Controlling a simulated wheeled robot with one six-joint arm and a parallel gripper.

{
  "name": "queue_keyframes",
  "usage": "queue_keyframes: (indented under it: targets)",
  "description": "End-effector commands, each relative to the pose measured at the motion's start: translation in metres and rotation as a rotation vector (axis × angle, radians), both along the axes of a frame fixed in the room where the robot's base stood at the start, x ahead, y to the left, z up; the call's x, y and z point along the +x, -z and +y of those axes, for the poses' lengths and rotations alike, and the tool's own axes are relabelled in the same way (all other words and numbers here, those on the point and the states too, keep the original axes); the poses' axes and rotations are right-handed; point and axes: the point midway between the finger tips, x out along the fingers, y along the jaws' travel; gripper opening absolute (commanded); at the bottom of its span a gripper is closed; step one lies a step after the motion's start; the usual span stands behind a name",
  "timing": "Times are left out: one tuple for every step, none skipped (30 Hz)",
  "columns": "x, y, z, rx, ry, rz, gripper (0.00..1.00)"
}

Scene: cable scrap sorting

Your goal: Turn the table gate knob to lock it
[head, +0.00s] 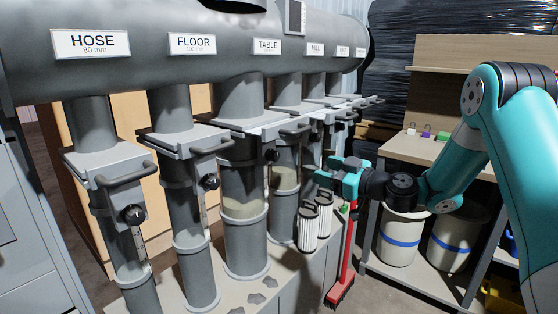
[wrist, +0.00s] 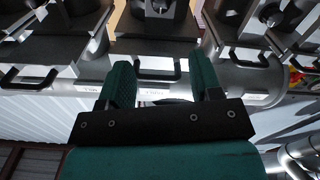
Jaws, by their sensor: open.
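The table gate is the third from the left in the head view, under the label TABLE (head: 267,46).
The hose knob (head: 132,214) and floor knob (head: 210,182) are on the gates to the left. Two white ribbed filters (head: 308,228) and a red brush (head: 341,288) stand below my gripper. A shelf with white buckets (head: 400,236) is at right.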

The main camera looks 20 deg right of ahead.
Motion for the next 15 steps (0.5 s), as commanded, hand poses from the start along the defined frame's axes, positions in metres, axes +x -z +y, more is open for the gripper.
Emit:
queue_keyframes:
  targets:
    - [0.007, -0.003, 0.008, -0.001, -0.006, -0.001, 0.58]
    - [0.013, -0.004, 0.012, -0.002, -0.006, -0.002, 0.58]
    - [0.020, -0.003, 0.017, -0.002, -0.007, 0.000, 0.58]
    - [0.025, -0.004, 0.022, -0.002, -0.008, -0.001, 0.58]
    - [0.031, -0.004, 0.026, -0.002, -0.007, -0.001, 0.58]
    - [0.039, -0.004, 0.032, -0.002, -0.008, -0.001, 0.58]
    - [0.044, -0.003, 0.035, -0.004, -0.008, 0.000, 0.58]
    - [0.050, -0.004, 0.040, -0.002, -0.008, -0.001, 0.58]
    - [0.057, -0.004, 0.045, -0.001, -0.007, -0.001, 0.58]
    - [0.063, -0.004, 0.049, -0.003, -0.008, -0.001, 0.58]
    - [0.069, -0.004, 0.054, -0.002, -0.008, 0.000, 0.58]
    - [0.076, -0.003, 0.059, -0.001, -0.008, 0.000, 0.58]
    - [0.081, -0.003, 0.063, -0.001, -0.008, 0.000, 0.58]
    - [0.086, -0.003, 0.066, -0.002, -0.007, 0.000, 0.58]
    - [0.093, -0.003, 0.071, -0.001, -0.007, 0.000, 0.58]
